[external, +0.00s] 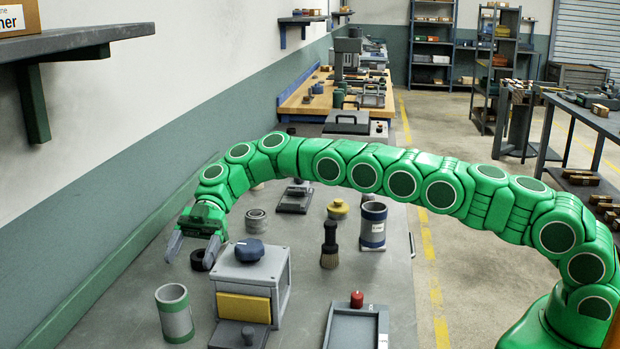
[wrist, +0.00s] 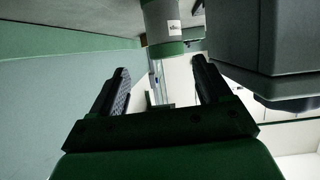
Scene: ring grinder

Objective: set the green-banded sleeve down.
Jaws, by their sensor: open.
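The green-banded sleeve (external: 175,313) is a grey, hollow cylinder with a green band. It stands upright on the grey bench (external: 120,290), at the front left in the external view. My gripper (external: 192,249) is open and empty, behind the sleeve and apart from it, with its fingers pointing down toward the front. In the wrist view, a grey cylinder with a green band and a white label (wrist: 160,22), which looks like the sleeve, shows beyond the open fingertips (wrist: 160,68). No finger touches it. Its lower interior is hidden.
A grey box (external: 250,270) with a blue knob and yellow panel stands just right of the sleeve. A dark ring (external: 202,260) lies near my gripper. A brush (external: 329,245), a blue-banded container (external: 373,226) and a tray (external: 356,325) are farther right. Bench left of the sleeve is clear.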

